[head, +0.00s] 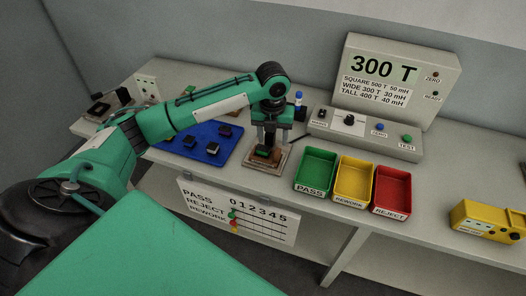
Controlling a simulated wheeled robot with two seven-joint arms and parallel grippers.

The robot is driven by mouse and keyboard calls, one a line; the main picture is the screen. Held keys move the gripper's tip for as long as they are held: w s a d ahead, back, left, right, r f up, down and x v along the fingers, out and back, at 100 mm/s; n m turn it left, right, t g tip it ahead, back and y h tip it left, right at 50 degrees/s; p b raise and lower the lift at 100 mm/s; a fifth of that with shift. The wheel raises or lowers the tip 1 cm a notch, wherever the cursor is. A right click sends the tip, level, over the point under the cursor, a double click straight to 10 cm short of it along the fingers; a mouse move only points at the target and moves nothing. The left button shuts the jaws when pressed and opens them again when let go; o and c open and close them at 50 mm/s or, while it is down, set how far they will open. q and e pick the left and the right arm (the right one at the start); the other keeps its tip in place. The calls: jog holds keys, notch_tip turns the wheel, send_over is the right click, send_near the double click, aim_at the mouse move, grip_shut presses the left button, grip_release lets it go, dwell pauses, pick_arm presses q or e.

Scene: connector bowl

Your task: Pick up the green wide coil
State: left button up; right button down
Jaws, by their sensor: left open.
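A small green-and-dark coil (263,152), seemingly the green wide coil, sits on a brown-topped square fixture (254,162) near the bench's front edge. My left gripper (269,142) points straight down over this fixture. It is open, with its fingers close above or around the coil; I cannot tell whether they touch it. The fingers partly hide the coil. My right gripper is not in view.
A blue mat (207,157) with several dark coils lies left of the fixture. Green (334,157), yellow (372,163) and red (409,180) trays stand to the right. A control box (350,142) and a display reading 300 T (414,70) stand behind.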

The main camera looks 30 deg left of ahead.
pick_arm(q)
jog(key=w+a+r+m, duration=0.2)
jog(key=a+r, duration=0.2)
jog(key=a, duration=0.1)
jog(key=p, duration=0.2)
send_over(263, 148)
jog(key=f, duration=0.8)
jog(key=shift+s, duration=0.25)
jog(key=f+p, duration=0.2)
jog(key=f, duration=0.2)
jog(key=shift+w, duration=0.2)
jog(key=shift+f, duration=0.6)
jog(key=shift+a, duration=0.1)
jog(key=c, duration=0.8)
jog(key=shift+r, duration=0.1)
jog(key=shift+c, duration=0.2)
notch_tip(263, 148, up, 20)
jog(key=b, duration=0.4)
